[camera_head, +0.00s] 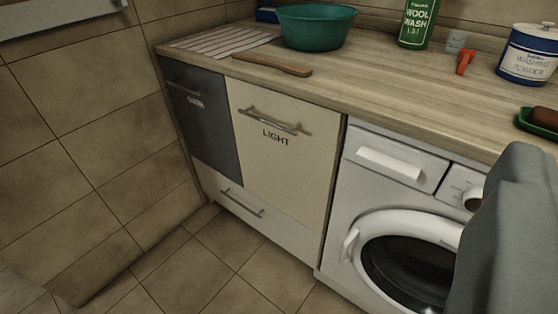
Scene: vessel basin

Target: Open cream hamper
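The cream hamper (283,175) is a cream cabinet front under the counter, labelled "LIGHT", with a bar handle (274,120) near its top. It is closed, flush with the fronts around it. A grey part of my gripper (510,235) fills the lower right of the view, in front of the washing machine. It is well to the right of the cream hamper and apart from its handle. Its fingertips cannot be made out, so its opening does not show.
A dark grey hamper front (205,130) is left of the cream one, with a drawer (262,222) below. A washing machine (385,200) stands to the right. The wooden counter (390,95) holds a green basin (315,28), a brush-like wooden item (272,64) and bottles. The tiled floor in front is clear.

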